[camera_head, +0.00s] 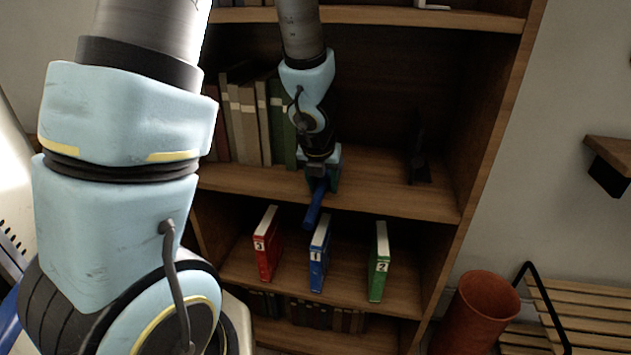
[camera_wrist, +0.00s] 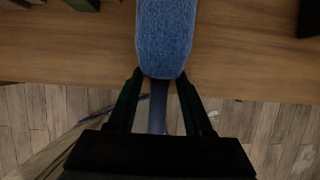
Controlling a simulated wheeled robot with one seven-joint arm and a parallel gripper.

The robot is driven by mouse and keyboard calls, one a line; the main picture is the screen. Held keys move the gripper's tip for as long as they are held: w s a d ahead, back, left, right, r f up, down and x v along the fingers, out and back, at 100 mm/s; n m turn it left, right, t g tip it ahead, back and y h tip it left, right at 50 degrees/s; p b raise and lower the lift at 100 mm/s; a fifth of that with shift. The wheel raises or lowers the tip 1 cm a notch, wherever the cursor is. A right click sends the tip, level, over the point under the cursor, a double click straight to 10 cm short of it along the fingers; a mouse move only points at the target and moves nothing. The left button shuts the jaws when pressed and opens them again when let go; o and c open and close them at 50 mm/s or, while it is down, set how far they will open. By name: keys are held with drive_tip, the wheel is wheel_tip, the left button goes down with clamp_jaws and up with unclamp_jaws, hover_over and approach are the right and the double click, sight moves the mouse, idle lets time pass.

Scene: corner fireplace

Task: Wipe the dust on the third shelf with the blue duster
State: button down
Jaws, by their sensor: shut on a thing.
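My gripper (camera_head: 322,178) is at the front edge of the wooden shelf (camera_head: 385,195) that holds the row of old books. It is shut on the handle of the blue duster (camera_head: 314,208), whose handle sticks out past the shelf's front edge. In the wrist view, my gripper (camera_wrist: 159,88) holds the handle between its two dark fingers. The fuzzy blue head of the duster (camera_wrist: 166,35) lies over the shelf board (camera_wrist: 250,60). Whether the head touches the board, I cannot tell. No dust can be made out on the visible wood.
Old books (camera_head: 250,120) stand at the shelf's left. A dark object (camera_head: 419,155) stands at its right. Below are red (camera_head: 267,245), blue (camera_head: 319,255) and green (camera_head: 379,262) numbered books. An orange pot (camera_head: 482,310) and slatted bench (camera_head: 580,310) stand at right.

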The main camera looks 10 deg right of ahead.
sight(376, 198)
drive_tip(key=shift+s+d+f+p, duration=0.1)
drive_tip(key=shift+s+d, duration=0.25)
drive_tip(key=shift+d, duration=0.25)
drive_tip(key=shift+s+d+r+p, duration=0.15)
drive_tip(key=shift+s+d, duration=0.2)
drive_tip(key=shift+d, duration=0.25)
drive_tip(key=shift+s+d+f+p, duration=0.15)
drive_tip(key=shift+s+d, duration=0.2)
drive_tip(key=shift+d, duration=0.25)
drive_tip(key=shift+s+d+r+p, duration=0.1)
drive_tip(key=shift+s+d+p, duration=0.15)
drive_tip(key=shift+d, duration=0.45)
drive_tip(key=shift+s+d+r+p, duration=0.1)
drive_tip(key=shift+s+d, duration=0.2)
drive_tip(key=shift+d, duration=0.4)
drive_tip(key=shift+s+d+p, duration=0.2)
drive_tip(key=shift+s+d, duration=0.05)
drive_tip(key=shift+d, duration=0.45)
drive_tip(key=shift+s+d+f+p, duration=0.15)
drive_tip(key=shift+s+d, duration=0.25)
drive_tip(key=shift+d, duration=0.4)
drive_tip(key=shift+s+d+p, duration=0.15)
drive_tip(key=shift+s+d, duration=0.2)
drive_tip(key=shift+d, duration=0.45)
wheel_tip(376, 198, up, 6)
drive_tip(key=p, duration=0.6)
wheel_tip(376, 198, up, 3)
drive_tip(key=p, duration=0.3)
